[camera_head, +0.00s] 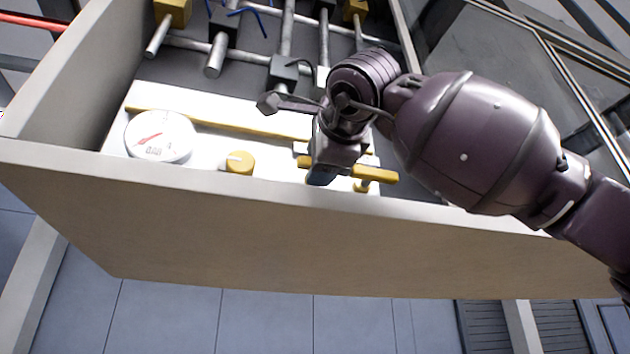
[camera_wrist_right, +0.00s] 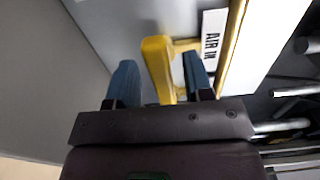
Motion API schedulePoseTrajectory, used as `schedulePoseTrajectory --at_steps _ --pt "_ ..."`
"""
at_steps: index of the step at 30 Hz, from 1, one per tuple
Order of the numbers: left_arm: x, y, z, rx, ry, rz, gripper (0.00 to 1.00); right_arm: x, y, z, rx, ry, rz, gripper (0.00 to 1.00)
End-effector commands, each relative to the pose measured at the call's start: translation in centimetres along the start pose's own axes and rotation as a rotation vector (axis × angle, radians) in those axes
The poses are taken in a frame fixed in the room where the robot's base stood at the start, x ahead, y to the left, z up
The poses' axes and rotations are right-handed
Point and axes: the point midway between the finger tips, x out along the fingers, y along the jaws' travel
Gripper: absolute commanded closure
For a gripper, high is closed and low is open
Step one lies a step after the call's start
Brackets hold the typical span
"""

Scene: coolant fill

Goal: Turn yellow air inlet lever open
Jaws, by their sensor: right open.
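The yellow air inlet lever (camera_head: 376,174) is at the right end of the white panel in the head view, partly covered by my right gripper (camera_head: 322,176). In the right wrist view the lever (camera_wrist_right: 158,62) is a yellow bar beside a white "AIR IN" label (camera_wrist_right: 212,42). The two blue fingertips of my right gripper (camera_wrist_right: 159,80) are apart, one on each side of the lever's bar. I cannot tell whether either finger touches it. My left gripper is not in view.
A round white gauge (camera_head: 160,136) with a red needle and a yellow knob (camera_head: 239,162) sit left of the lever. A beige tray wall (camera_head: 250,225) runs along the front. Metal pipes (camera_head: 216,55) and fittings lie behind the panel.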

Motion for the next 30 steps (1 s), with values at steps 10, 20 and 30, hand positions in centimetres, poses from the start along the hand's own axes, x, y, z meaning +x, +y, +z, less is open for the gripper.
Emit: schedulePoseTrajectory --at_steps 10,20,30 --pt "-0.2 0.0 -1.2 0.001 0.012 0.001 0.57 2.6 0.0 0.0 -0.001 -0.001 0.0 0.53" --pt "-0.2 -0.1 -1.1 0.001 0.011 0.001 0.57 2.6 0.0 0.0 0.0 -0.001 -0.001 0.64" --pt "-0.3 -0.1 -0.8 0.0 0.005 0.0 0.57 2.6 0.0 0.0 0.001 -0.001 -0.001 1.0"
